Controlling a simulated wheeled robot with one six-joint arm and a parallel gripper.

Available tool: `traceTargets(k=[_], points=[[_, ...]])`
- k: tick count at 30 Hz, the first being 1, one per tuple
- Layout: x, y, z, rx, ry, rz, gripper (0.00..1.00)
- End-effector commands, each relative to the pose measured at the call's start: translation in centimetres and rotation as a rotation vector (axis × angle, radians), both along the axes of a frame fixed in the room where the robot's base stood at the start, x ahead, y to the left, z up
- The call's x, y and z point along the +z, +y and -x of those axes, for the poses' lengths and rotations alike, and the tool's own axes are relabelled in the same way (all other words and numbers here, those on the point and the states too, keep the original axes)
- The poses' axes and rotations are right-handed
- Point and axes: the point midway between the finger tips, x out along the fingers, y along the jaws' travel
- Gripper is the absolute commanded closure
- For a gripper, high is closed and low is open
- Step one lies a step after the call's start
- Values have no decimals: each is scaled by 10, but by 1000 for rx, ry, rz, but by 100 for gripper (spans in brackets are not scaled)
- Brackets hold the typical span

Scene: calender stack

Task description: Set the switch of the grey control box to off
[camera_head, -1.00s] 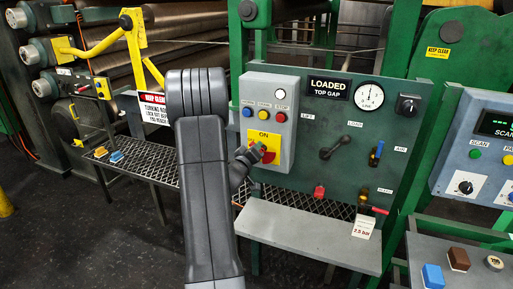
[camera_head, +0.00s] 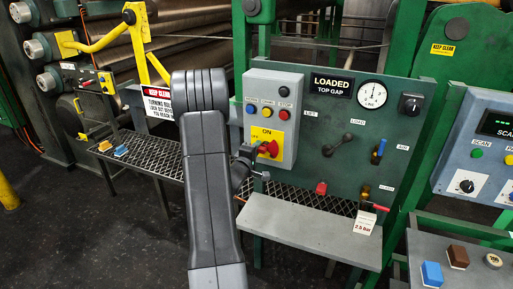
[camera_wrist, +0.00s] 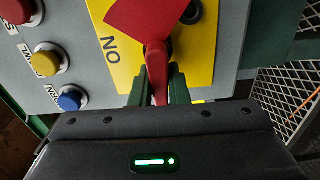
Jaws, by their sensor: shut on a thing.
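The grey control box (camera_head: 287,85) hangs at the left of the dark green panel in the head view. Its red rotary switch (camera_head: 271,148) sits on a yellow plate (camera_head: 263,133) marked ON at the top. In the wrist view the red switch handle (camera_wrist: 157,65) runs down between my green fingertips, and a red disc part lies behind it. My gripper (camera_wrist: 159,92) is shut on the handle; it also shows in the head view (camera_head: 256,154), left of the switch. The wrist view shows the ON marking turned over, left of the handle. Any OFF marking is hidden.
Red, yellow and blue buttons (camera_wrist: 44,62) lie close to my gripper on the box. A grey shelf (camera_head: 310,232) juts out below the panel. A black lever (camera_head: 336,145) and a gauge (camera_head: 371,94) are to the right.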

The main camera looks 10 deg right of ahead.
Motion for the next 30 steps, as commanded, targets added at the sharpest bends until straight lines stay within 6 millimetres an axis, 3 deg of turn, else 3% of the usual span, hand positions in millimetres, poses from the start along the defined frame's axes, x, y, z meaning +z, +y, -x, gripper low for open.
traceTargets(k=[19, 20, 23, 30], points=[[-2, 0, 0, 1, 31, 43, 100], [-2, 0, 0, 1, 31, 43, 83], [-2, 0, 0, 1, 31, 43, 64], [-2, 0, 0, 0, 30, 43, 63]])
